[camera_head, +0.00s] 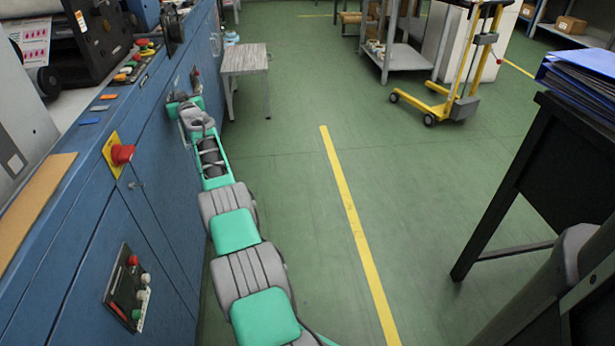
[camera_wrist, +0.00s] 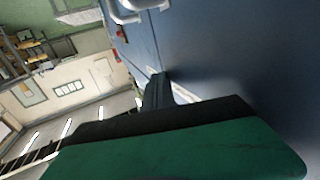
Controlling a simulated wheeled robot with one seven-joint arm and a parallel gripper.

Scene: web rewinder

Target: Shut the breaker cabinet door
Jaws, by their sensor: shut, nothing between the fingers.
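A blue panel that seems to be the breaker cabinet door (camera_wrist: 220,50) fills the right of the wrist view. A silver handle (camera_wrist: 140,6) shows at the top of that view. My gripper (camera_wrist: 158,88) is shut and empty, its fingers close against the blue face; I cannot tell whether they touch. In the head view my gripper (camera_head: 180,104) is at the side of the blue machine (camera_head: 165,150), at the far end of my outstretched arm. The arm and gripper hide part of the machine's face, and I cannot tell how far the door stands open.
A red emergency button on a yellow plate (camera_head: 122,154) and a button panel (camera_head: 130,288) stick out from the machine's near side. A small table (camera_head: 245,58) stands beyond my gripper. A yellow lift truck (camera_head: 450,90) and a black desk (camera_head: 560,170) stand right. The green floor between is clear.

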